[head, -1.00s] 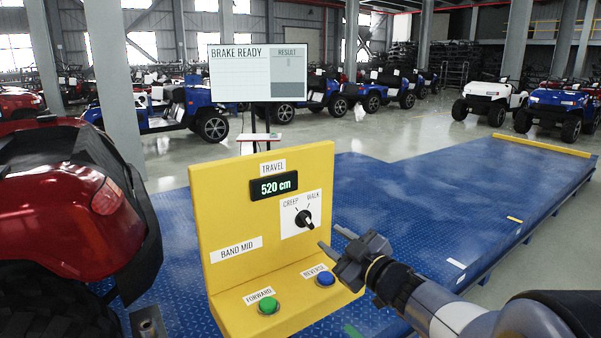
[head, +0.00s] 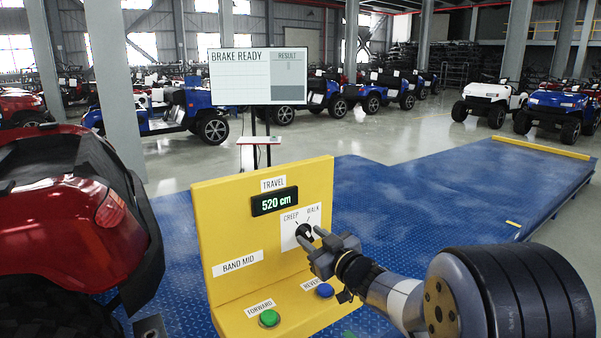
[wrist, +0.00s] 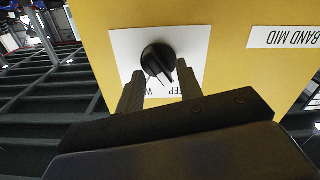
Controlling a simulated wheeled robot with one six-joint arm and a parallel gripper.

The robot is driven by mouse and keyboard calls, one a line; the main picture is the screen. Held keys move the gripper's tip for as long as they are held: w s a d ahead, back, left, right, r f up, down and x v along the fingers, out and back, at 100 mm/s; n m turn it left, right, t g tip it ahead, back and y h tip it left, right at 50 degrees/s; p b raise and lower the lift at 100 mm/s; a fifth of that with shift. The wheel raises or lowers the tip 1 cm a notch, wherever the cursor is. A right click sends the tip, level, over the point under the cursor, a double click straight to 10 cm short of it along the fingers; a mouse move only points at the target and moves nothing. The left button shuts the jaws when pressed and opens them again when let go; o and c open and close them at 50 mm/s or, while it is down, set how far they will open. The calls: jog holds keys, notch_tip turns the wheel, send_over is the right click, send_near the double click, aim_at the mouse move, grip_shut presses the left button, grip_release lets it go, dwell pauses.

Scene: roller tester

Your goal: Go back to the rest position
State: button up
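The yellow control stand (head: 225,215) carries a black selector knob (head: 304,231) between the CREEP and WALK labels. My gripper (head: 309,237) is at this knob, and its fingers partly hide the knob in the head view. In the wrist view the two fingers (wrist: 158,76) are spread, with the black knob (wrist: 158,60) showing between and just beyond their tips. I cannot tell whether either finger touches it. The green FORWARD button (head: 269,318) and the blue REVERSE button (head: 325,290) sit on the lower ledge. The display (head: 274,201) reads 520 cm.
A red vehicle (head: 60,220) stands close on the left. A screen (head: 258,76) behind the stand reads BRAKE READY. The blue platform (head: 420,200) behind and right of the stand is bare. Parked vehicles line the hall behind.

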jog(key=m+p, duration=0.5)
jog(key=p, duration=0.1)
jog(key=shift+d+r+m, duration=0.1)
jog(key=shift+m, duration=0.3)
